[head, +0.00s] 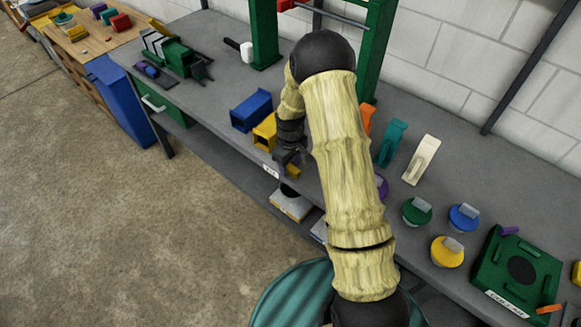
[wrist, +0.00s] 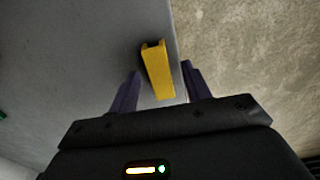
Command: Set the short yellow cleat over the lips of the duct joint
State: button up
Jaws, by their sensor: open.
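The short yellow cleat (wrist: 158,72), a small channel-shaped bar, shows in the wrist view at the edge of the grey bench. My gripper (wrist: 160,75) is open, with one dark finger on each side of the cleat and a visible gap at both sides.
The grey bench (head: 225,120) holds a green machine (head: 178,57) at left. Orange, teal and cream tools (head: 421,160) stand right of my arm, with round-based pieces (head: 447,251) and a green box (head: 515,272) farther right. A green frame (head: 265,35) rises behind.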

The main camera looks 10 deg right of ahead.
aim_at(290, 167)
dwell(0.4)
grip_shut()
jog(key=shift+r, duration=0.15)
notch_tip(290, 167, up, 10)
jog(key=b, duration=0.2)
dwell(0.3)
dwell(0.3)
